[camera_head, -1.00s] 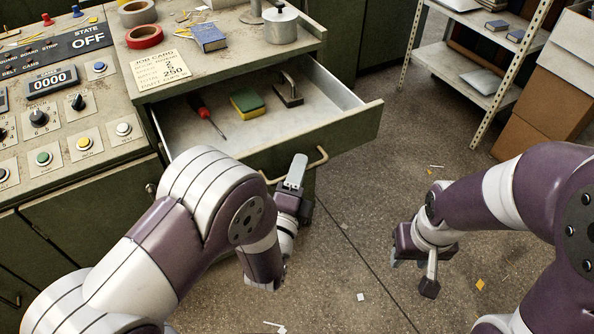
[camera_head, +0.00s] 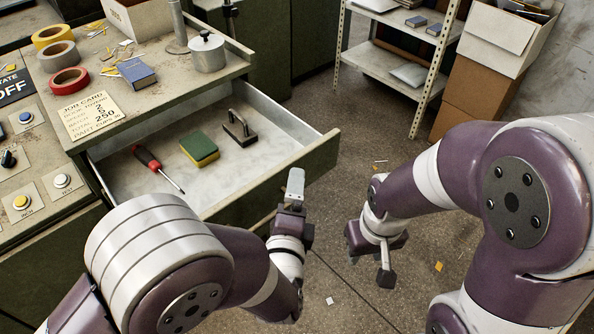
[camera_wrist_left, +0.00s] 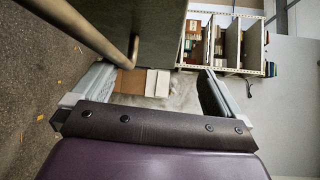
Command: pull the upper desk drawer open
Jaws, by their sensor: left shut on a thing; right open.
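The upper drawer (camera_head: 318,158) of the green desk stands well open, its front facing me. Inside lie a red-handled screwdriver (camera_head: 149,160), a green and yellow sponge (camera_head: 199,149) and a dark block with a handle (camera_head: 239,130). My left gripper (camera_head: 295,184) is at the drawer front, shut on the drawer handle; the grip itself is mostly hidden in the head view. In the left wrist view the metal handle bar (camera_wrist_left: 88,28) runs beside the drawer front at upper left. My right gripper (camera_head: 372,258) is open and empty, over the floor, right of the drawer.
The desk top (camera_head: 110,140) holds tape rolls (camera_head: 69,80), a blue box (camera_head: 137,73), a metal pot (camera_head: 206,52) and a job card. Shelving (camera_head: 390,70) and cardboard boxes (camera_head: 475,92) stand at the back right. The floor (camera_head: 325,110) before them is mostly clear, with small scraps.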

